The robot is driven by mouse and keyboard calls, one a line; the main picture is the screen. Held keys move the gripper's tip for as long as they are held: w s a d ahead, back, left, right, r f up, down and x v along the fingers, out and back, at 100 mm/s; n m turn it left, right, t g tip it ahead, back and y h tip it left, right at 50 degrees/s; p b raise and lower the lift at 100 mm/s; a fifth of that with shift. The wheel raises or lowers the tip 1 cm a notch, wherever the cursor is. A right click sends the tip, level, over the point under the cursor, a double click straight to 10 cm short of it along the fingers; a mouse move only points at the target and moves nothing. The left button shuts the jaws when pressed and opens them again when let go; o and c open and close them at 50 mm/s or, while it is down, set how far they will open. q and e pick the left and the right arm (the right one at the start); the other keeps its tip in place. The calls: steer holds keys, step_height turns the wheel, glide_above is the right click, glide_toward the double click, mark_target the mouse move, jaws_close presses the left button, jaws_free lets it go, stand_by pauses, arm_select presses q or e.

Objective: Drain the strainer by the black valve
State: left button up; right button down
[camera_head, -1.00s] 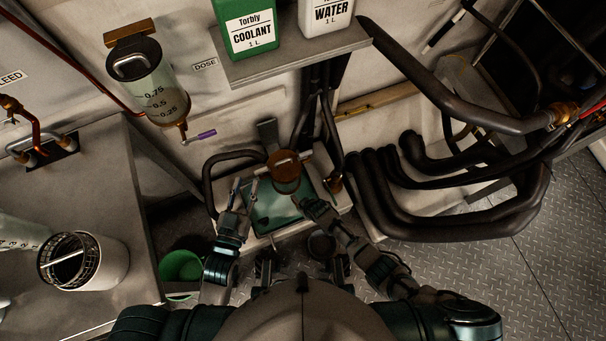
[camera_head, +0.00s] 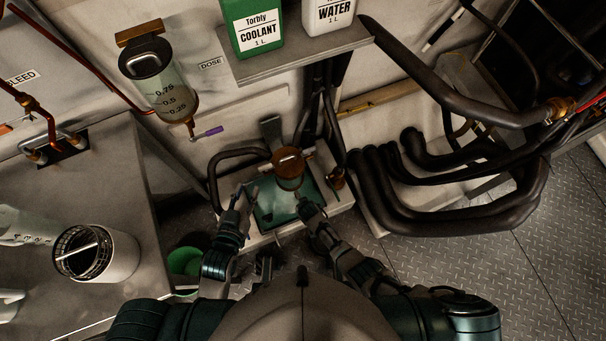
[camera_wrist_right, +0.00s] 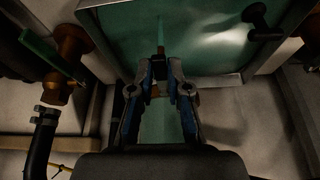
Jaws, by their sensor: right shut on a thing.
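The brass-coloured strainer (camera_head: 289,168) stands upright over a shallow tray with a teal floor (camera_head: 272,214). My left gripper (camera_head: 245,193) is open and empty at the tray's left side, apart from the strainer. My right gripper (camera_head: 301,199) is just below the strainer. In the right wrist view, its fingers (camera_wrist_right: 160,80) are shut on a small dark part (camera_wrist_right: 160,38), which looks like a valve handle but is too dark to name surely. A black knob-like fitting (camera_wrist_right: 262,18) shows at the tray's corner there. The strainer's underside is hidden in the head view.
A brass valve (camera_head: 337,179) with a green lever (camera_wrist_right: 45,48) sits beside the tray. Thick black pipes (camera_head: 440,205) fill the right. A green bucket (camera_head: 184,262) stands on the floor at left. A bench with a basket cup (camera_head: 112,258) is further left.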

steer(key=shift+a, duration=0.35)
steer(key=c, duration=1.3)
jaws_free()
steer(key=shift+o, duration=0.8)
steer(key=shift+s+r, duration=0.15)
steer(key=shift+r, duration=0.2)
steer(key=v, duration=1.1)
steer(key=shift+s, duration=0.1)
